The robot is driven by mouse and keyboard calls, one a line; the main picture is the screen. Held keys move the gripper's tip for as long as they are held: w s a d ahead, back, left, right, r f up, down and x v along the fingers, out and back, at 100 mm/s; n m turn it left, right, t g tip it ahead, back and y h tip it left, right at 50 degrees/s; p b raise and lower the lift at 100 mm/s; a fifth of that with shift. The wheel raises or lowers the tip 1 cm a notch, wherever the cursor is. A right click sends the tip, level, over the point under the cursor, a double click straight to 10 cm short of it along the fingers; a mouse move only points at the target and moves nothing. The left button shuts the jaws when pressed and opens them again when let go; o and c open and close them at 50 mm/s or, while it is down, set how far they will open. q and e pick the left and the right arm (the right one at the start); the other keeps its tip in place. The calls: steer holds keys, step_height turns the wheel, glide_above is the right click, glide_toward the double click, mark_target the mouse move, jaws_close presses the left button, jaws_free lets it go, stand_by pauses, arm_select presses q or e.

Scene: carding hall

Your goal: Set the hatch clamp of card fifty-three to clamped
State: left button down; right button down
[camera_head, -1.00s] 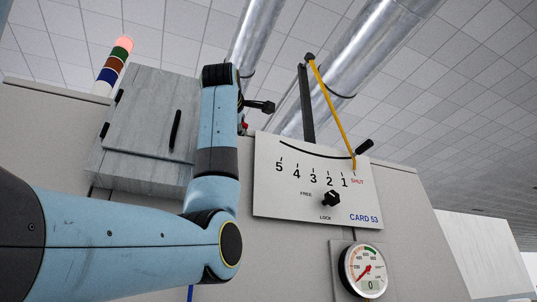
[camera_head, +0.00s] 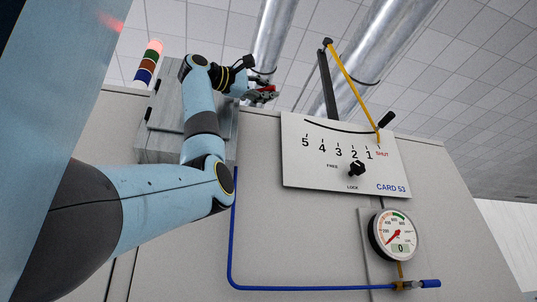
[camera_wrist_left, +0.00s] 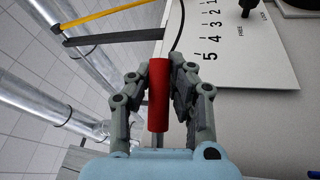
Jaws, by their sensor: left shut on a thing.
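My left gripper (camera_head: 264,92) is up at the top edge of the machine, left of the card 53 panel. In the left wrist view its two fingers (camera_wrist_left: 158,95) are shut on a red cylindrical handle (camera_wrist_left: 158,92), which also shows as a small red patch in the head view. A pale rod runs from the handle's far end; its mounting is not clear. I cannot tell the clamp's position from this. The white panel (camera_head: 310,172) reads CARD 53. Its yellow lever (camera_head: 352,91) stands at SHUT. Its black knob (camera_head: 357,169) sits between FREE and LOCK labels. My right gripper is not in view.
A grey hatch box (camera_head: 165,115) stands partly behind my left arm, with a signal lamp (camera_head: 148,62) beside it. A gauge (camera_head: 394,234) reading 0 and a blue pipe (camera_head: 300,288) lie below the panel. Metal ducts (camera_head: 275,40) run overhead.

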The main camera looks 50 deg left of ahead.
arm_select(q)
steer(key=shift+s+d+m+h, duration=0.1)
steer(key=shift+s+m+h, duration=0.2)
steer(key=shift+h, duration=0.4)
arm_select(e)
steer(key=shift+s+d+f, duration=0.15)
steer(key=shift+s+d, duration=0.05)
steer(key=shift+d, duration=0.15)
arm_select(q)
steer(key=c, duration=1.2)
jaws_free()
steer(key=shift+w, duration=0.1)
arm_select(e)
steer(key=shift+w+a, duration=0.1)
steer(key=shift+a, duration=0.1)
